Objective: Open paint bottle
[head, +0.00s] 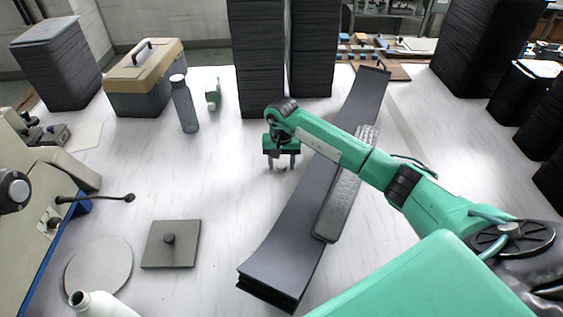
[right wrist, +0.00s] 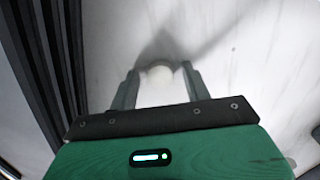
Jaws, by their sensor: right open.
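My right gripper (head: 282,167) points down over the white table, left of the long dark panels. It is open. A white bottle (head: 97,304) with a dark open-looking mouth stands at the bottom left, partly cut off by the frame. A grey-blue bottle (head: 185,108) stands upright at the back left, apart from the gripper. I cannot tell which is the paint bottle. My left gripper is not in view.
Long dark panels (head: 285,225) cross the table, with a grey ribbed bar (head: 340,195) on them. A toolbox (head: 145,78), a small green object (head: 212,95) and tall black stacks (head: 262,60) stand behind. A square plate with a knob (head: 170,250) lies front left.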

